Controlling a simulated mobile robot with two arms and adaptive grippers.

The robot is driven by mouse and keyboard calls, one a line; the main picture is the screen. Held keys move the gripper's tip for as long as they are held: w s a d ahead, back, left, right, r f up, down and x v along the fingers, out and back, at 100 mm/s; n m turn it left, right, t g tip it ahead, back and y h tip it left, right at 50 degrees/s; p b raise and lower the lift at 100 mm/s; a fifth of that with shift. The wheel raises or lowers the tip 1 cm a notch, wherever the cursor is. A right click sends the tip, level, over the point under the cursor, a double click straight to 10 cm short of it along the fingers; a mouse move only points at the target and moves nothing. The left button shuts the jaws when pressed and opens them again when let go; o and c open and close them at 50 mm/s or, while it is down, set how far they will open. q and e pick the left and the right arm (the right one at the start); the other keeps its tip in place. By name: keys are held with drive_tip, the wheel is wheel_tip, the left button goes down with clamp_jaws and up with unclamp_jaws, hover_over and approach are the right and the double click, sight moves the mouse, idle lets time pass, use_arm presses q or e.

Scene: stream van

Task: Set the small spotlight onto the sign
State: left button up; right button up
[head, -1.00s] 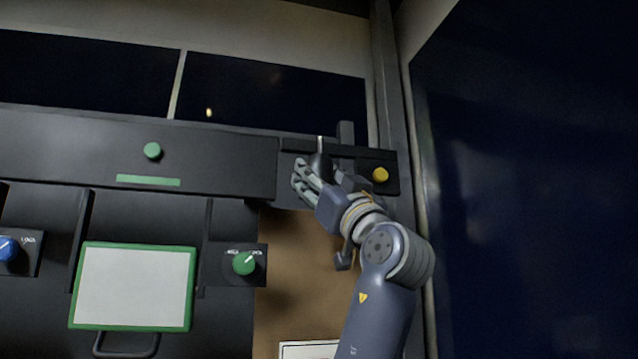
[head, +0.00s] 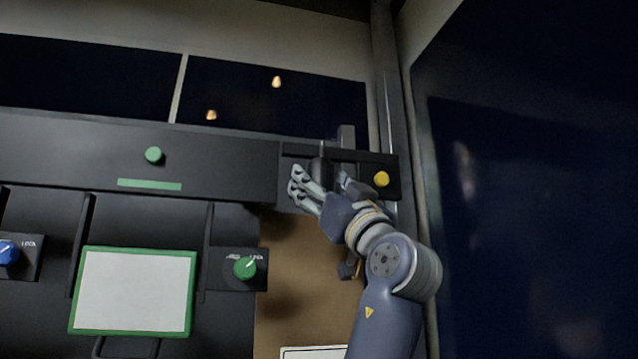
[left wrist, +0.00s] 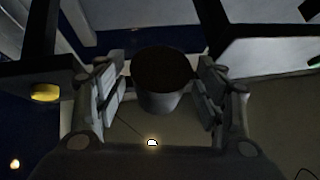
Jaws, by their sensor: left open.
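My left gripper (head: 320,182) is open at a dark panel (head: 392,161) on the upper right of the wall unit. A black cylinder (head: 319,165) stands between its fingers; it also shows in the left wrist view (left wrist: 160,82), with gaps to the fingers on both sides. It may be the small spotlight or a handle; I cannot tell which. No sign is clearly identifiable; a green-framed white panel (head: 135,290) hangs at the lower left, and a white plate (head: 313,352) is cut off at the bottom edge. My right gripper is not in view.
A yellow knob (head: 381,179) sits just right of the gripper. A green knob (head: 245,267), another green knob (head: 153,155) and a blue knob (head: 7,252) are farther left. A dark blue wall panel (head: 530,200) fills the right side.

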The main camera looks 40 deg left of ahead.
use_arm(q)
drive_tip(key=v, duration=1)
drive_tip(key=shift+d+f, duration=0.25)
drive_tip(key=shift+d, duration=0.05)
